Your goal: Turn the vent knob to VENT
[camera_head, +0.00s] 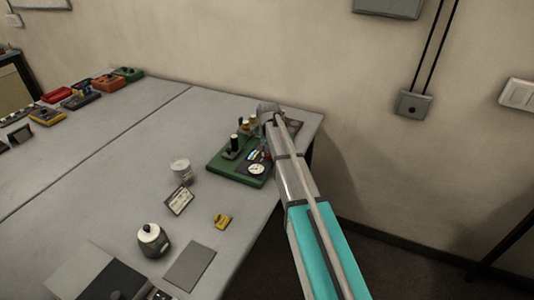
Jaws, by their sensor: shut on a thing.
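A rig on a green base (224,171) stands near the right edge of the table. It carries a dark upright part (235,143), a round white dial (257,169) and small brass-coloured parts (246,123) toward its back. My gripper (268,112) is at the back of this rig, pointing down, and is shut on a small part there, apparently the vent knob. The fingertips and the knob are mostly hidden by my gripper and arm. The knob's angle and any VENT lettering cannot be made out.
A clear jar (181,169), a small label card (180,201), a yellow piece (222,221), a white-topped pot (152,240) and a grey plate (190,266) lie in front. Several coloured devices (108,83) line the far left. The wall is close behind the rig.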

